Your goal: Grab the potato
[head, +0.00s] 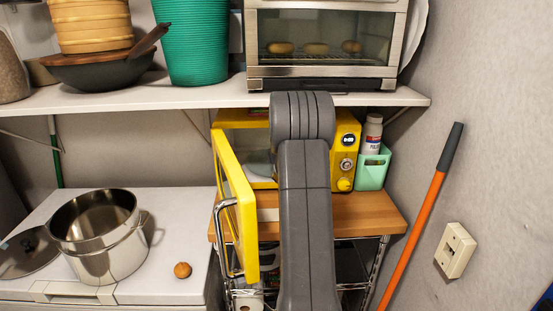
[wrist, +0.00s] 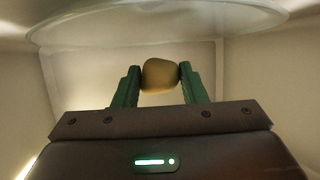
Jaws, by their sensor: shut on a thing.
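The potato (wrist: 160,75) is a rounded, yellow-brown lump in the wrist view. My gripper (wrist: 160,76) is shut on it, with one green finger against each side. The potato and fingers are inside a pale cavity, with a round glass plate (wrist: 150,25) showing at the top of the wrist view. In the head view my grey arm reaches into the yellow microwave (head: 345,150), whose yellow door (head: 236,205) stands open to the left. The arm hides my gripper and the potato in the head view.
The microwave stands on a wooden-topped rack (head: 370,212) under a white shelf (head: 190,95). A green holder (head: 373,167) with a bottle is at its right. A steel pot (head: 100,240) and a small brown round thing (head: 182,270) are on the white surface at left.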

